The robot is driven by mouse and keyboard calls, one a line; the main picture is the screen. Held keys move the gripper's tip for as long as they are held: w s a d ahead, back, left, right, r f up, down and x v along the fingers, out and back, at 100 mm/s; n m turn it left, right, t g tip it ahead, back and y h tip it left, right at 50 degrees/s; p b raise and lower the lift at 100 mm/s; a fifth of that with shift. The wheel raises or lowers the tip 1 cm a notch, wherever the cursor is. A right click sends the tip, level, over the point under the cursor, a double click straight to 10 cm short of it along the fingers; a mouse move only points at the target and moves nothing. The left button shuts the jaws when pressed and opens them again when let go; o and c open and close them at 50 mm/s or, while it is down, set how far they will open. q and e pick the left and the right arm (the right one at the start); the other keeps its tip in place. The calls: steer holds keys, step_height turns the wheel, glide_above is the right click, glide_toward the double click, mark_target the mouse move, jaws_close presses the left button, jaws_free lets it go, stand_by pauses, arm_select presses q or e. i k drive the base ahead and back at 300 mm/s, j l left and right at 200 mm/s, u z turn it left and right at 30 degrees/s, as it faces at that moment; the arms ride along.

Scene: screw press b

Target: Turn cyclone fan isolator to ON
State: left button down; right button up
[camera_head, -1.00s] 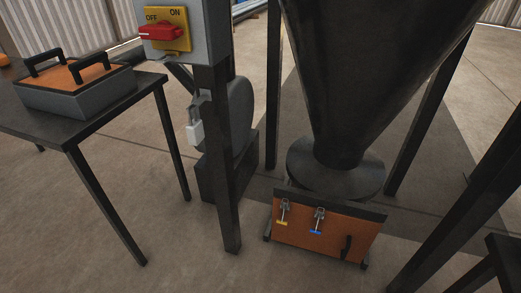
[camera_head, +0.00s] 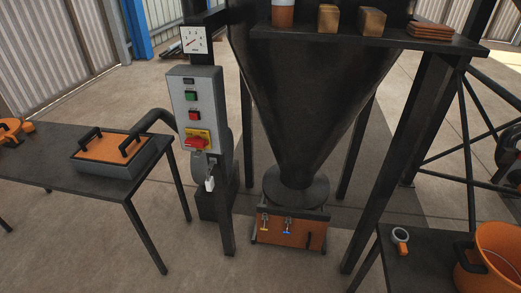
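The isolator is a red rotary handle (camera_head: 196,142) on a yellow plate (camera_head: 204,133), low on a grey control box (camera_head: 193,98). The handle lies roughly sideways, with its end toward the left; the lettering is too small to read now. The box also has a green button (camera_head: 191,96) and a red button (camera_head: 194,115) above the handle. A padlock (camera_head: 209,184) hangs below the box on the dark post. Neither of my grippers is in view.
A dark table (camera_head: 62,174) with an orange-lidded grey case (camera_head: 107,158) stands left of the post. The black cone hopper (camera_head: 312,105) is right of it, above an orange bin (camera_head: 283,233). A shelf (camera_head: 350,38) and a table with an orange bucket (camera_head: 490,262) are at right.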

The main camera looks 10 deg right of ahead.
mark_target(196, 142)
steer(key=i+j, duration=0.25)
steer(key=j, duration=0.15)
steer(key=i+j, duration=0.2)
steer(key=j, duration=0.15)
steer(key=i+j, duration=0.25)
steer(key=j, duration=0.15)
steer(key=i+j+z, duration=0.1)
steer(key=i+j, duration=0.35)
steer(key=j, duration=0.3)
steer(key=i+j, duration=0.25)
steer(key=j, duration=0.15)
